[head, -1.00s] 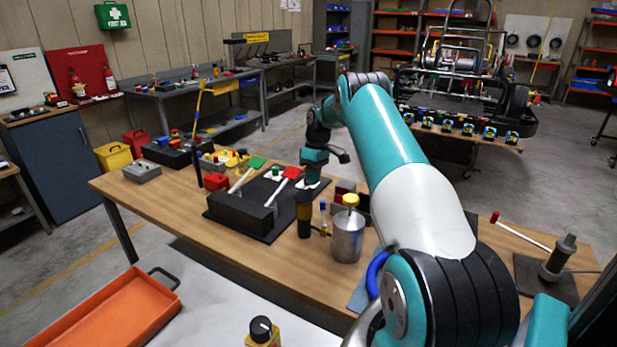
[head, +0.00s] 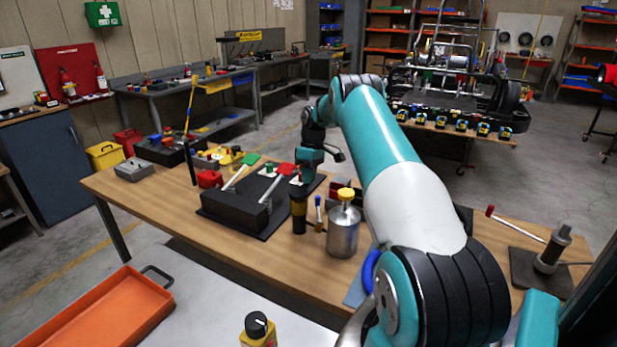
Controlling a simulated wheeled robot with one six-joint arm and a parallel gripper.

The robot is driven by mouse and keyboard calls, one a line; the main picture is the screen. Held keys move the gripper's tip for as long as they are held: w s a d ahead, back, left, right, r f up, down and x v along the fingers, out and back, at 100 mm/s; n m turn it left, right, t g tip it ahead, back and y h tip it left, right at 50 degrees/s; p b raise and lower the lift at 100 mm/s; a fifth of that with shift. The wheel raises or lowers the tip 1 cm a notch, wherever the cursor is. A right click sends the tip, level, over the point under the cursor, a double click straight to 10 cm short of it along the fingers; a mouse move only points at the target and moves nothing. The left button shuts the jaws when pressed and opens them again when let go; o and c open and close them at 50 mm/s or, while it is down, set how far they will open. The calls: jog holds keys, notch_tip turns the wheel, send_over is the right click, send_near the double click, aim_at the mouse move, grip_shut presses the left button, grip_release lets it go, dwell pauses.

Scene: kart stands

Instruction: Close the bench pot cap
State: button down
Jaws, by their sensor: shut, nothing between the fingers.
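A metal pot (head: 343,234) with a yellow cap (head: 346,194) stands upright on the wooden bench (head: 150,199). The cap sits at the top of the pot; I cannot tell how far it is closed. My gripper (head: 301,184) hangs at the end of my teal arm, behind and to the left of the pot and apart from the cap. It looks shut and empty. Its fingertips are small and partly hidden by a dark cylinder with a yellow band (head: 299,212).
A black box with levers (head: 232,208) is left of the pot. A small brush (head: 318,212) stands close beside the pot. An orange tray (head: 105,312) and a black-capped bottle (head: 257,328) are in front. A dark post stand (head: 548,262) is on the right.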

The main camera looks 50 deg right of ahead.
jog(key=shift+f, duration=0.1)
jog(key=shift+s+a+f+b, duration=0.2)
jog(key=shift+a+f+b, duration=0.3)
jog(key=shift+a+b, duration=0.2)
jog(key=shift+a+r, duration=0.1)
jog(key=shift+a, duration=0.05)
jog(key=shift+w+d+r, duration=0.1)
jog(key=shift+d+r, duration=0.1)
jog(key=shift+r, duration=0.25)
jog(key=s+p+v, duration=0.1)
jog(key=p+v, duration=1.6)
jog(key=shift+w+d+r, duration=0.25)
jog(key=shift+w+d, duration=0.1)
jog(key=shift+f, duration=0.1)
